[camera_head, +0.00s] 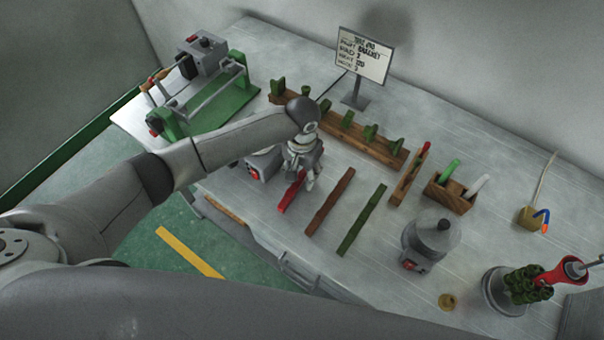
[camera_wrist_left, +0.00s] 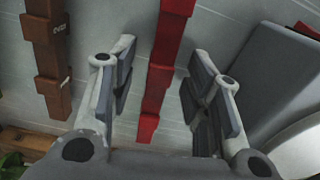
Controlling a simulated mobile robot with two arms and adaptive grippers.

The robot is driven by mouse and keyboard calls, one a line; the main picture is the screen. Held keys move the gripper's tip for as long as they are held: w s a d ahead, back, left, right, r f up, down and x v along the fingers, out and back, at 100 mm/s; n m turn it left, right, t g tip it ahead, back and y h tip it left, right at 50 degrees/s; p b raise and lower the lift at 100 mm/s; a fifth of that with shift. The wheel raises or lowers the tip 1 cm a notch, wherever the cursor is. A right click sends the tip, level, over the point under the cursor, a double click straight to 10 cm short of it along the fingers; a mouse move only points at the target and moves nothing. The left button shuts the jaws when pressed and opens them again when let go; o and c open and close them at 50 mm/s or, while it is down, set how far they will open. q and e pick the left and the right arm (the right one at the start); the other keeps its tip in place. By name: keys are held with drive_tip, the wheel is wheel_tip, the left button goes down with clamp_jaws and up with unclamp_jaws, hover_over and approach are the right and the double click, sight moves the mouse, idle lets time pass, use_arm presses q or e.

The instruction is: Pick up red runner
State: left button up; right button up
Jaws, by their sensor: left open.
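The red runner (camera_head: 291,192) is a narrow stepped bar lying on the grey table, partly hidden by my left gripper in the head view. In the left wrist view the red runner (camera_wrist_left: 168,50) runs lengthwise between the two open fingers, with gaps on both sides. My left gripper (camera_head: 304,178) is over the runner's far part in the head view; its fingers also show in the left wrist view (camera_wrist_left: 160,95). It is open and holds nothing. I cannot tell its exact height above the table. My right gripper is not seen.
A brown runner (camera_head: 330,200) and a green runner (camera_head: 361,219) lie to the right. A grey machine (camera_head: 262,163) stands close at the left. Behind is a wooden rack (camera_head: 349,130) with green pieces. A grey pot (camera_head: 430,238) stands at the right.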

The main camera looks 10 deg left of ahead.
use_arm(q)
drive_tip(key=shift+f, duration=0.1)
drive_tip(key=shift+c, duration=0.4)
clamp_jaws()
